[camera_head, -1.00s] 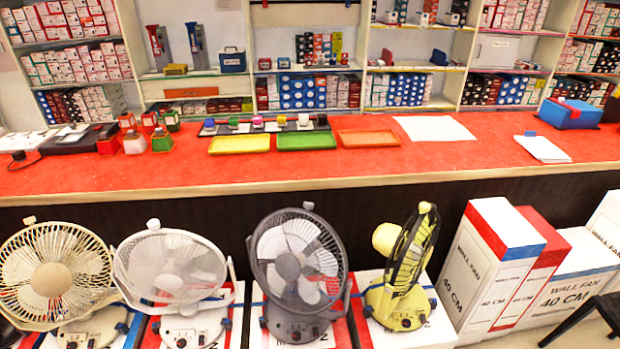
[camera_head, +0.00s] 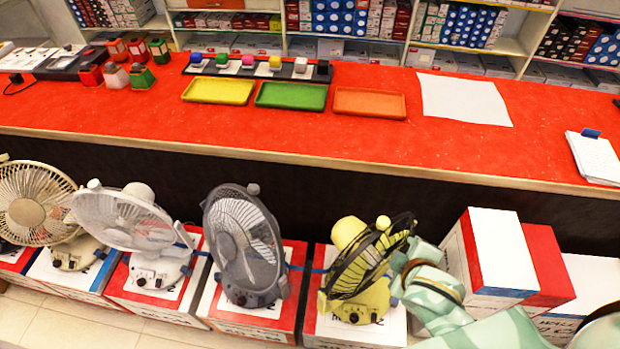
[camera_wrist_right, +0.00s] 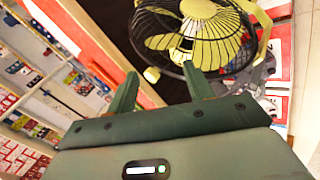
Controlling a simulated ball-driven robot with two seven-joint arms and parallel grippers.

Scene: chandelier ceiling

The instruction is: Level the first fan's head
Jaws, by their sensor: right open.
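Four desk fans stand in a row on boxes; I cannot tell which is the first. The yellow fan (camera_head: 367,260) has a dark wire guard, and its head leans over to the right. The grey fan (camera_head: 243,240), white fan (camera_head: 130,218) and cream fan (camera_head: 38,205) stand left of it. My right gripper (camera_head: 402,270) is just right of the yellow fan's head. In the right wrist view, the right gripper (camera_wrist_right: 160,85) is open and empty, and the yellow fan's guard (camera_wrist_right: 195,40) shows beyond its fingers. Contact is unclear. My left gripper is out of view.
The red counter (camera_head: 300,130) runs behind the fans, with yellow, green and orange trays (camera_head: 370,103) on it. Wall fan boxes (camera_head: 497,250) stand close to my right arm. Clear tiled floor (camera_head: 60,320) shows at the front left.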

